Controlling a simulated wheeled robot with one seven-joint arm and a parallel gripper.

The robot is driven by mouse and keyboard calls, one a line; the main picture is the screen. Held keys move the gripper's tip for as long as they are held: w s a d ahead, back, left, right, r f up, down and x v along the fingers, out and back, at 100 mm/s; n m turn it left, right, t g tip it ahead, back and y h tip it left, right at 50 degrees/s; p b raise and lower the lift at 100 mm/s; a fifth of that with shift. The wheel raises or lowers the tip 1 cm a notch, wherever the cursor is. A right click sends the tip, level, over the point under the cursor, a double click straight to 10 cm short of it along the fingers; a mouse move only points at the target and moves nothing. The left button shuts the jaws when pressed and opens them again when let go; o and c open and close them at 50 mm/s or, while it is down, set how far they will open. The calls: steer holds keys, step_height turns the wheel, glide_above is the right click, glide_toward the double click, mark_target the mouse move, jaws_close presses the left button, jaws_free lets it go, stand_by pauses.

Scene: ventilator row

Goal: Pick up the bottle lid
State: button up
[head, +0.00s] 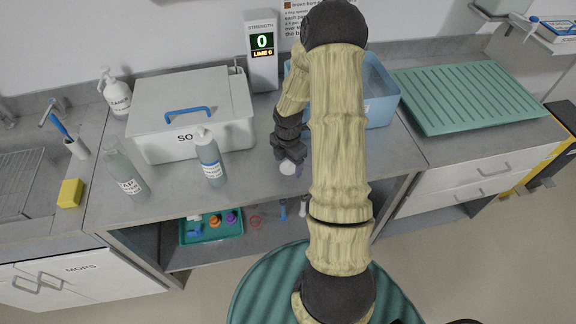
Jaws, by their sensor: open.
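A small white round thing (287,168), which looks like the bottle lid, lies on the grey counter near its front edge. My gripper (291,158) is open and points down right at it. The dark fingers partly cover it, and I cannot tell whether they touch it. A grey-green bottle (130,178) stands on the counter at the left; no lid shows on its top. A second bottle (211,162) with a pale top stands closer to my gripper.
A white lidded box (190,110) with a blue handle stands behind the bottles. A blue tub (381,95) is behind my arm. A green ribbed drainer (467,95) lies at the right. A teal tray (212,238) with small items sits on the shelf below. The sink is at far left.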

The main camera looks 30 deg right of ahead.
mark_target(288, 161)
steer(key=shift+c, duration=0.4)
steer(key=c, duration=1)
steer(key=shift+r, duration=0.1)
step_height(288, 161, up, 10)
steer(key=shift+f, duration=0.1)
stand_by(0.5)
